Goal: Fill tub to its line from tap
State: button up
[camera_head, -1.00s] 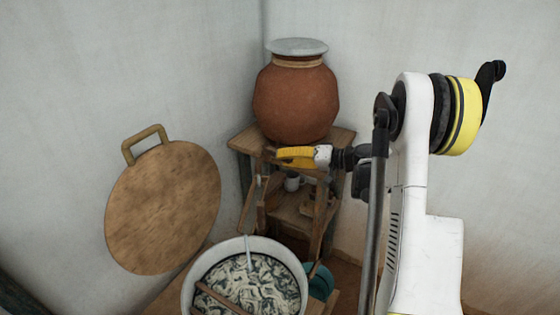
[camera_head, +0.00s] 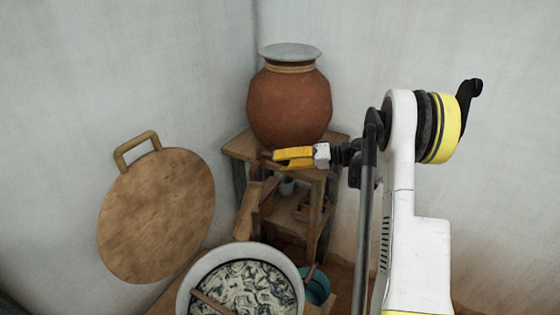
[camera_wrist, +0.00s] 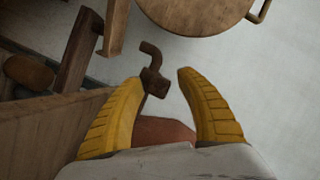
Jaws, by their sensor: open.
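The red-brown clay pot (camera_head: 289,108) with a pale lid stands on a wooden stand. A dark brown tap (camera_wrist: 154,80) with a bent end shows in the wrist view between my yellow fingers, closer to the left one; I cannot tell if they touch. The pot's reddish body (camera_wrist: 165,132) shows behind it. My gripper (camera_head: 278,160) is open at the foot of the pot; it also shows in the wrist view (camera_wrist: 160,78). A pale round tub (camera_head: 183,296) stands below in front, with dark and white swirled contents and a stick. I cannot make out a fill line.
A round wooden board (camera_head: 157,215) with a handle leans at the left wall. A teal vessel (camera_head: 316,287) stands right of the tub. A slanted wooden piece (camera_head: 253,212) sits by the stand (camera_head: 240,147).

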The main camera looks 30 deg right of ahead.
jog(key=v, duration=1.1)
jog(key=shift+s+d, duration=0.2)
jog(key=shift+d, duration=0.15)
jog(key=shift+r, duration=0.1)
jog(key=s+a+r+m+g+h, duration=0.1)
jog(key=s+a+r+g+h, duration=0.15)
jog(key=a, duration=0.75)
jog(key=s+a+r+g+h, duration=0.1)
jog(key=s+a+r+h, duration=0.15)
jog(key=a, duration=0.65)
jog(key=s+a+f+n+h, duration=0.1)
jog(key=s+a+h, duration=0.2)
jog(key=s, duration=0.6)
jog(key=s+a+f+n+t+h, duration=0.1)
jog(key=s+a+h, duration=0.3)
jog(key=s, duration=0.5)
jog(key=shift+s+a, duration=0.15)
jog(key=shift+a, duration=0.1)
